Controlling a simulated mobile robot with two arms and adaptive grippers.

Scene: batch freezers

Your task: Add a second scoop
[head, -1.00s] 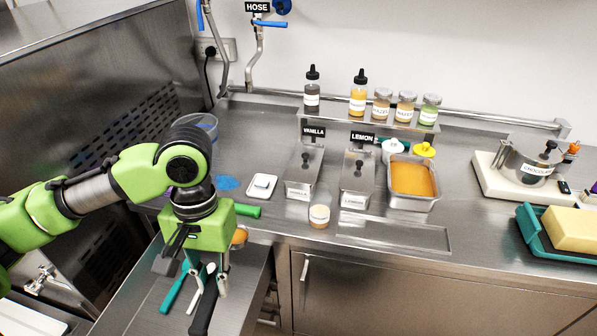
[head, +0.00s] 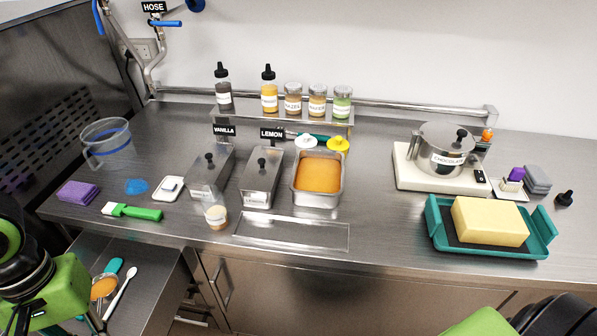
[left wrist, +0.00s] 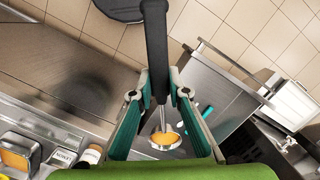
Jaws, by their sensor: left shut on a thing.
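My left gripper (left wrist: 160,97) is shut on the black handle (left wrist: 155,45) of a metal scoop, seen in the left wrist view. Orange stuff (left wrist: 165,137) shows in the scoop's bowl, and it also shows in the head view (head: 103,288) above the lower counter. In the head view my left gripper is at the lower left edge, mostly cut off. A clear cup (head: 216,216) with a pale tan filling stands at the counter front. A metal tub of orange ice cream (head: 318,174) stands right of the lidded lemon container (head: 261,178). My right gripper is out of view.
The lidded vanilla container (head: 211,172) stands behind the cup. A clear shallow tray (head: 292,232) lies at the front. A teal tray (head: 440,232) with a yellow block and the chocolate pot (head: 445,150) are at right. A green-handled brush (head: 135,211) lies left.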

